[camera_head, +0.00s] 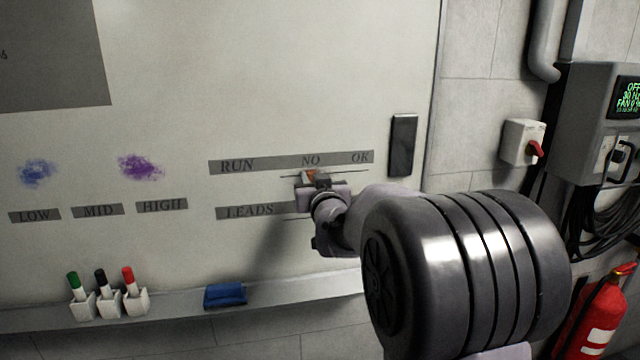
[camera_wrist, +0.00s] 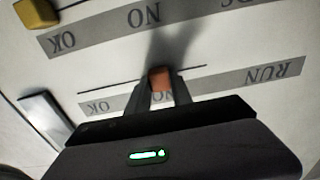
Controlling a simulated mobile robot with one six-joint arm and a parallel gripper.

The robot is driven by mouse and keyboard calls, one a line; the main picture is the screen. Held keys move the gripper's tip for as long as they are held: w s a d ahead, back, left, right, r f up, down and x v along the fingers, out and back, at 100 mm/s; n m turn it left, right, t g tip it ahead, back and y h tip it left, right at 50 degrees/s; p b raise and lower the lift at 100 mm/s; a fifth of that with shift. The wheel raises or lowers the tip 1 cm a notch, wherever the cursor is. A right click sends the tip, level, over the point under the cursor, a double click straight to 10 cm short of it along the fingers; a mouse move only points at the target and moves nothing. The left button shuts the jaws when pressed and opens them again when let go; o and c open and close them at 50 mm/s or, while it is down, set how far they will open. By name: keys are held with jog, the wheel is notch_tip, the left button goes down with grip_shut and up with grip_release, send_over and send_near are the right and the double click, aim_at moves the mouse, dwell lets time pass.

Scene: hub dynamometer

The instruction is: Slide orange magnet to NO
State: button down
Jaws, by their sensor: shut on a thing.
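My gripper (camera_head: 316,180) is shut on a small orange magnet (camera_wrist: 160,78) at the whiteboard. The fingertips (camera_wrist: 163,88) hold it from both sides, on a thin dark line. In the head view a bit of the orange magnet (camera_head: 309,174) shows just below the word NO (camera_head: 311,160) on the RUN strip (camera_head: 270,162).
A yellow magnet (camera_wrist: 37,14) is near OK on the other strip, largely hidden by my arm in the head view. A black bar (camera_head: 403,145) is right of the RUN strip. Pens (camera_head: 110,300) and a blue eraser (camera_head: 225,296) are at the ledge below. A red extinguisher (camera_head: 598,315) stands right.

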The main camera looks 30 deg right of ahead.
jog(key=c, duration=1.3)
grip_release()
jog(key=shift+a, duration=0.1)
jog(key=shift+o, duration=0.9)
jog(key=shift+a, duration=0.15)
jog(key=v, duration=1.7)
jog(key=shift+s+b, duration=0.2)
jog(key=shift+b, duration=0.1)
